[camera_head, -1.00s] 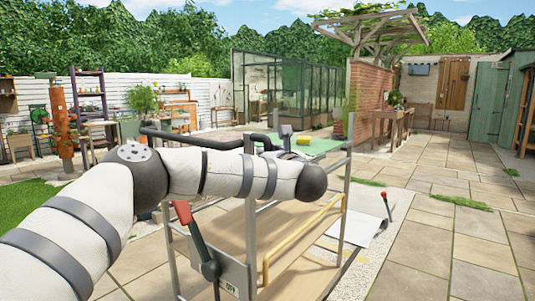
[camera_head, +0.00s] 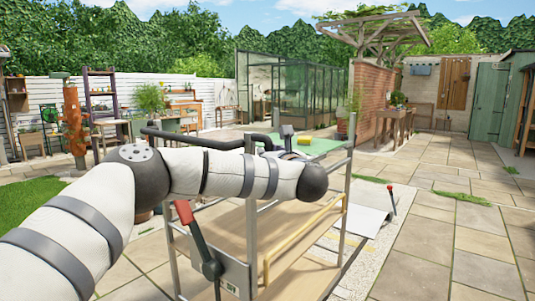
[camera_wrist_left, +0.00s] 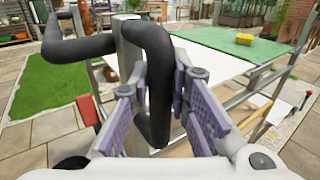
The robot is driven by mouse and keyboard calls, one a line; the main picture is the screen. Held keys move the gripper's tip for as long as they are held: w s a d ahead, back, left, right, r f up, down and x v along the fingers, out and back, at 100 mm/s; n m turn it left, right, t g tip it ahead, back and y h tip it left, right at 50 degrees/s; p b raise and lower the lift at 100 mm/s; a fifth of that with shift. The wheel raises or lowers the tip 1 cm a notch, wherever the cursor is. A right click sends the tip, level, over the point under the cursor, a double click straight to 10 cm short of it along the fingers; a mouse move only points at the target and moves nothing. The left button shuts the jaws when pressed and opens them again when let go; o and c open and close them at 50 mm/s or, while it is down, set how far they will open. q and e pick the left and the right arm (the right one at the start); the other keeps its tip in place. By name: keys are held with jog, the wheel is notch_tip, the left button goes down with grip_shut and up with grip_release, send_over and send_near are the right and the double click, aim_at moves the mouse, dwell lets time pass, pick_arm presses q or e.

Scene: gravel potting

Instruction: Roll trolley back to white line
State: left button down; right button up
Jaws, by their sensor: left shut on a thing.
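The trolley has a grey metal frame, wooden shelves (camera_head: 228,236) and a green top mat (camera_head: 318,146). It stands upright just in front of me. Its black push handle (camera_head: 205,144) bends along the near side and also shows in the left wrist view (camera_wrist_left: 80,48). My left gripper (camera_wrist_left: 158,92) is shut on this handle, its purple-padded fingers on either side of the bar. In the head view my left arm hides part of the trolley's near side. My right gripper is not in view. I cannot make out a white line on the ground.
A yellow block (camera_head: 304,141) lies on the mat. A red-handled lever (camera_head: 184,212) is on the trolley's near side. Beyond the trolley, a white sheet (camera_head: 368,220) lies by pale gravel. Open paving (camera_head: 460,250) lies to the right; a brick wall (camera_head: 378,95) stands behind.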

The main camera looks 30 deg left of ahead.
pick_arm(q)
jog(key=shift+f, duration=0.15)
jog(key=c, duration=1.5)
grip_release()
jog(key=v, duration=1.2)
